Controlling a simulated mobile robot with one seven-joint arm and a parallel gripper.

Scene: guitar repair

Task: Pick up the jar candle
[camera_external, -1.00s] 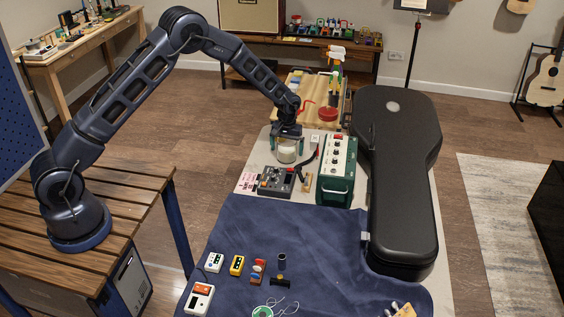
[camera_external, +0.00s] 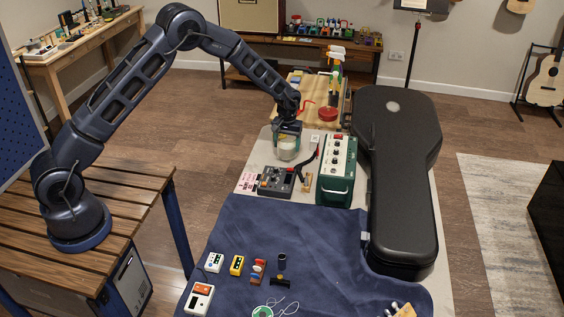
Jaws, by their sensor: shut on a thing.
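The jar candle (camera_external: 287,150) is a glass jar with pale wax, at the far end of the long work table. My gripper (camera_external: 287,133) points down over it and is shut on the upper part of the jar. The jar looks upright. Whether its base touches the table is too small to tell. The fingertips are small and partly merge with the jar's rim.
A dark grey device (camera_external: 276,181) and a green amplifier-like box (camera_external: 337,170) stand close in front and to the right. A black guitar case (camera_external: 399,180) lies along the right side. A blue cloth (camera_external: 320,245) with small pedals covers the near table. A wooden board (camera_external: 303,92) lies behind.

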